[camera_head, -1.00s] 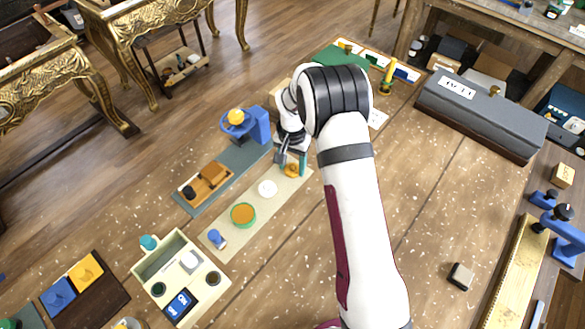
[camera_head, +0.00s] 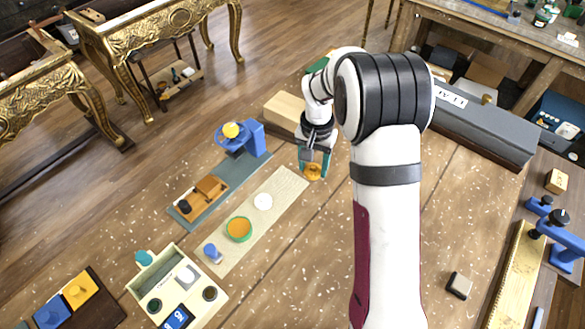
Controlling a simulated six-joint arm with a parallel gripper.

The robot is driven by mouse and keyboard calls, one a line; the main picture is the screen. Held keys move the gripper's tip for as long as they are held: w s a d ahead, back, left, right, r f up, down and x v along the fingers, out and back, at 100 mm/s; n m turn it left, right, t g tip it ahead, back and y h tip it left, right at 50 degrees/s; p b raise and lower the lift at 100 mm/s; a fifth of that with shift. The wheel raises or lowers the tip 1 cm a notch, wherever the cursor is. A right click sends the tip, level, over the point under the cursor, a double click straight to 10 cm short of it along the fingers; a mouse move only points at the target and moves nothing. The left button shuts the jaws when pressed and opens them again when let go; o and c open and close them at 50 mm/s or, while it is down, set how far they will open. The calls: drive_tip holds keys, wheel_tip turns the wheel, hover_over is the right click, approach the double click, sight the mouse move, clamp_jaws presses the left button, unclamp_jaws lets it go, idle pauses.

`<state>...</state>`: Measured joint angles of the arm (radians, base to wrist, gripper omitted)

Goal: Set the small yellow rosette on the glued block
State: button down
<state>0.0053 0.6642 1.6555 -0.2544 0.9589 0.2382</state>
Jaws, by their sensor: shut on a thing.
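My gripper (camera_head: 314,164) is near the middle of the view, pointing down with teal fingers. It is shut on the small yellow rosette (camera_head: 313,172), an orange-yellow round piece showing at the fingertips. The rosette is just right of the far end of the beige mat (camera_head: 286,184); I cannot tell its height above the table. A pale wooden block (camera_head: 284,108) lies behind and left of the gripper, partly hidden by my arm. No glue can be made out, so I cannot tell whether this is the glued block.
The mat holds a white disc (camera_head: 263,201), a green-rimmed orange dish (camera_head: 239,229) and a blue-topped piece (camera_head: 212,252). A blue press (camera_head: 255,139) stands left of the gripper. A cream tray (camera_head: 214,305) is at lower left. A long grey case (camera_head: 487,128) lies right.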

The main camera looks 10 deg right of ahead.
drive_tip(key=s+d+r, duration=0.2)
drive_tip(key=d+r, duration=0.1)
drive_tip(key=d, duration=0.1)
drive_tip(key=s+a+r+n, duration=0.2)
drive_tip(key=a+r, duration=0.1)
drive_tip(key=r, duration=0.5)
drive_tip(key=s+a+r+n, duration=0.2)
drive_tip(key=r+n, duration=0.1)
drive_tip(key=r, duration=0.4)
drive_tip(key=m, duration=0.5)
hover_over(207, 185)
wheel_tip(207, 185, down, 14)
drive_tip(key=shift+f, duration=3.65)
drive_tip(key=shift+f, duration=0.2)
drive_tip(key=shift+c, duration=0.9)
unclamp_jaws()
